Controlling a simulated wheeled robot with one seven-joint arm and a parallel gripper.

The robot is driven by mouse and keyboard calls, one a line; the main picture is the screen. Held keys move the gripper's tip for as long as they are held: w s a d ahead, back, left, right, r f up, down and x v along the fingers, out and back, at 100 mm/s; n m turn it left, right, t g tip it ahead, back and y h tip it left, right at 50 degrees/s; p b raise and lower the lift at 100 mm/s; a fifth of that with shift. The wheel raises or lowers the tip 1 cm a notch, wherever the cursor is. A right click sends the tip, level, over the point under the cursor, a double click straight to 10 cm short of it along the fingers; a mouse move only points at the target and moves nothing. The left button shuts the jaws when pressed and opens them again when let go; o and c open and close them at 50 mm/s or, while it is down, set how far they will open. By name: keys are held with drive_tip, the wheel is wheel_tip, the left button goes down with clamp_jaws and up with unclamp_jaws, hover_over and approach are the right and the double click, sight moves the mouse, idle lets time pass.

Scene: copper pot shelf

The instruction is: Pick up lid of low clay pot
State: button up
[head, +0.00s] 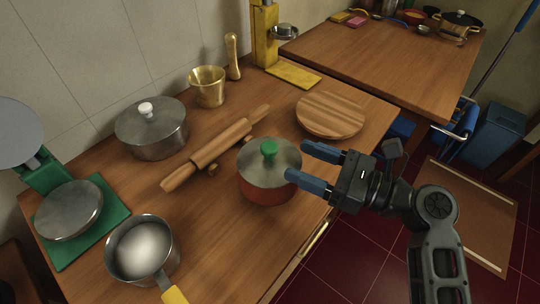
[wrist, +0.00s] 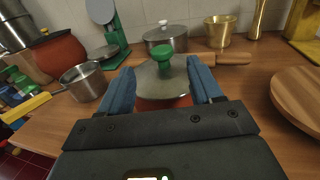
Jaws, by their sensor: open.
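The low clay pot (head: 266,190) is reddish-brown and stands on the wooden counter near its front edge. Its grey metal lid (head: 258,164) with a green knob (head: 269,149) sits on top of it. My gripper (head: 296,160) is open, with blue fingers pointing at the lid from the right. In the wrist view the lid (wrist: 151,84) and green knob (wrist: 163,53) appear between the two spread fingers, beyond the palm. The fingers appear apart from the knob. The pot body is mostly hidden in the wrist view by my gripper.
A rolling pin (head: 218,150) lies behind the pot. A round wooden board (head: 330,115) is to the right. A grey lidded pot (head: 151,128), a brass mortar (head: 208,86), a saucepan (head: 142,250) and a green scale (head: 72,215) stand around.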

sight(277, 149)
drive_tip(key=x, duration=0.5)
drive_tip(key=shift+w+a+r+p, duration=0.1)
drive_tip(key=shift+w+a+p, duration=0.15)
drive_tip(key=shift+a+p, duration=0.1)
drive_tip(key=shift+c, duration=0.3)
drive_tip(key=shift+d, duration=0.1)
drive_tip(key=c, duration=1)
drive_tip(key=shift+c, duration=0.5)
drive_tip(key=shift+r, duration=0.15)
